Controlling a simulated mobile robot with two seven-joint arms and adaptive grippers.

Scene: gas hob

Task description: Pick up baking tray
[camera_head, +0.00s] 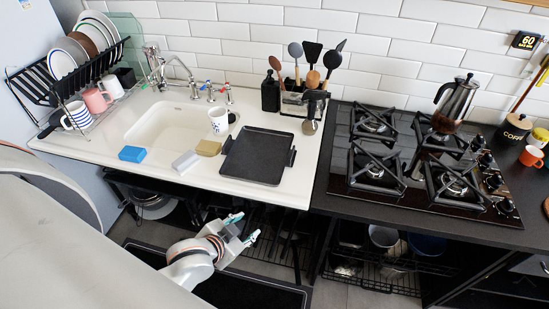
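The black baking tray (257,156) lies flat on the white counter, right of the sink, with a handle on each short side. My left gripper (243,228) is in front of the counter's front edge and lower in the picture than the tray. Its two greenish fingertips are spread apart with nothing between them. It does not touch the tray. My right gripper is not in view.
Blue, white and tan sponges (208,148) lie left of the tray. A white cup (218,121) stands behind it, with a utensil holder (305,101) at the back right. The gas hob (425,165) is to the right, with a moka pot (456,103) on it.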

